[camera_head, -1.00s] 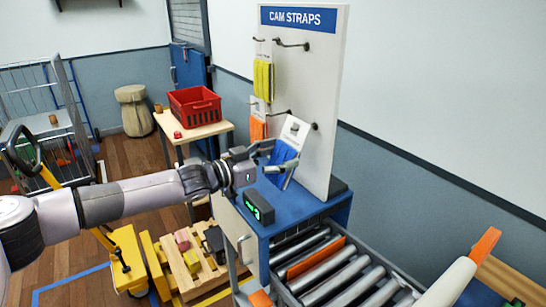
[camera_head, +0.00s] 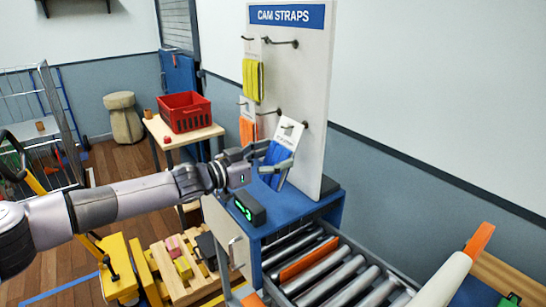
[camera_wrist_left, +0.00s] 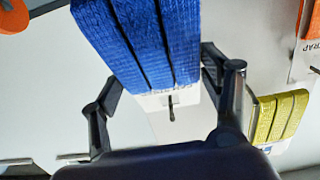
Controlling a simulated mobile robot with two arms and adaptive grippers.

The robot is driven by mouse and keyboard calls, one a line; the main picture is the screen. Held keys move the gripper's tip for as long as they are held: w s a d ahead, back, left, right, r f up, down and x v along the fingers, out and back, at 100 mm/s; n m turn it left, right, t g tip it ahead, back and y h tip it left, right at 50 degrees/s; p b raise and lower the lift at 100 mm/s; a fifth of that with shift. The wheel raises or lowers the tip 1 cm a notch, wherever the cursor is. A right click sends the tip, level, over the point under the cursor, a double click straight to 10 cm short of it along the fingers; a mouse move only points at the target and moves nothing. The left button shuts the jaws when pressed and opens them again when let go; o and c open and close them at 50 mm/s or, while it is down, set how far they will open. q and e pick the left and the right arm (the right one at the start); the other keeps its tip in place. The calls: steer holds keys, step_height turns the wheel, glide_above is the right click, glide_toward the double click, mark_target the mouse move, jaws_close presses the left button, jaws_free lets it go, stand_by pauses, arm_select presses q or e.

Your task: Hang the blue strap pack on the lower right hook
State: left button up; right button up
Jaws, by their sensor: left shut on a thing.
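The blue strap pack (camera_head: 276,160) is held by my left gripper (camera_head: 272,156), its pale card (camera_head: 289,132) upward and tilted, close in front of the white board. The lower right hook (camera_head: 270,112) is at the card's upper edge; I cannot tell whether it passes through the card's hole. In the left wrist view the blue straps (camera_wrist_left: 140,40) lie between the fingers (camera_wrist_left: 160,95), and a short dark rod (camera_wrist_left: 171,108) shows by the card. The right gripper is out of view.
A yellow pack (camera_head: 252,80) hangs at upper left, an orange pack (camera_head: 247,131) at lower left. The upper right hook (camera_head: 280,42) is empty. Below are a blue counter (camera_head: 300,215) with a small black display (camera_head: 249,209) and a roller conveyor (camera_head: 330,275).

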arm_select(q)
steer(key=o, duration=1.3)
steer(key=shift+c, duration=0.2)
steer(key=shift+a, duration=0.1)
